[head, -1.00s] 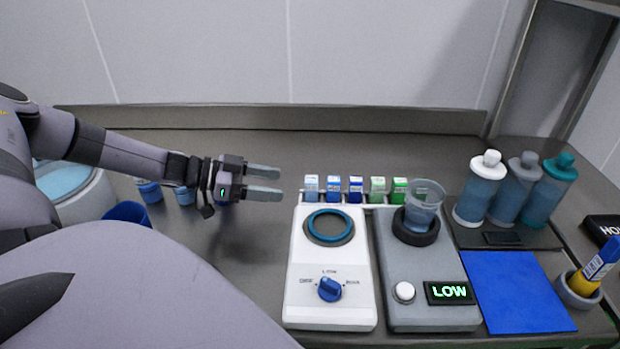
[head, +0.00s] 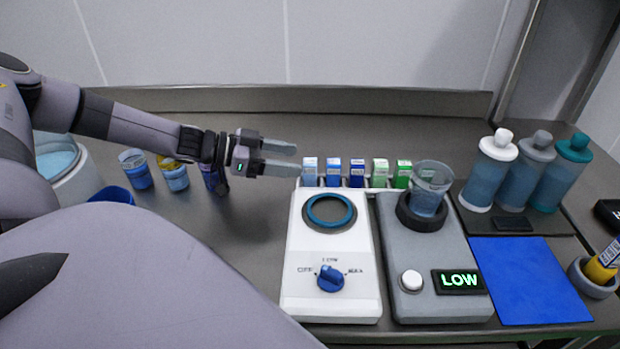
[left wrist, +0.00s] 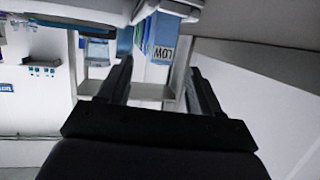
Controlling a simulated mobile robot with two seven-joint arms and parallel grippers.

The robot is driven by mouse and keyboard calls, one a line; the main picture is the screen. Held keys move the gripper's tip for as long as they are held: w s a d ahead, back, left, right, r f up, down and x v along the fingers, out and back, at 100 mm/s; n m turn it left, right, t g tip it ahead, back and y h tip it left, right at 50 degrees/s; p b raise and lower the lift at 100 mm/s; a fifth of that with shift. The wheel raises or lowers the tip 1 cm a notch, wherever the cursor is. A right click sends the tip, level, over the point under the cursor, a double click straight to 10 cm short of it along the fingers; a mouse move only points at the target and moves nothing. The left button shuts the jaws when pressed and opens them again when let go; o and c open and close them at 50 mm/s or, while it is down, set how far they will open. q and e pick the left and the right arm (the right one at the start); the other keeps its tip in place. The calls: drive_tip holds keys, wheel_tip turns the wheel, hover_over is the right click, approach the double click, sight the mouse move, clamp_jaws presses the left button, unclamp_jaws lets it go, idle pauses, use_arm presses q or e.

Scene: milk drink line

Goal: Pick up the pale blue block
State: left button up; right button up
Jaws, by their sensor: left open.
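The pale blue block (head: 310,170) stands at the left end of a row of small blocks in a white rack (head: 366,186) behind the white device. My left gripper (head: 297,159) is open and empty, pointing right, with its fingertips just left of the pale blue block. In the left wrist view, a blue block labelled LOW (left wrist: 165,48) shows ahead, between the open fingers (left wrist: 161,68); it looks like the pale blue one. I cannot tell whether a finger touches it. My right gripper is not in view.
Darker blue (head: 334,171) and green blocks (head: 380,172) stand close to the right. The white device (head: 308,285) with a dial and the grey LOW device (head: 408,250) with a cup (head: 431,190) are in front. Bottles (head: 486,175) stand right; cups (head: 140,175) stand left.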

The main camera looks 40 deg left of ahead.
sight(307, 161)
use_arm(q)
drive_tip(key=shift+b+x, duration=0.7)
drive_tip(key=shift+x, duration=0.75)
drive_tip(key=shift+d+r, duration=0.1)
drive_tip(key=shift+d, duration=0.05)
clamp_jaws()
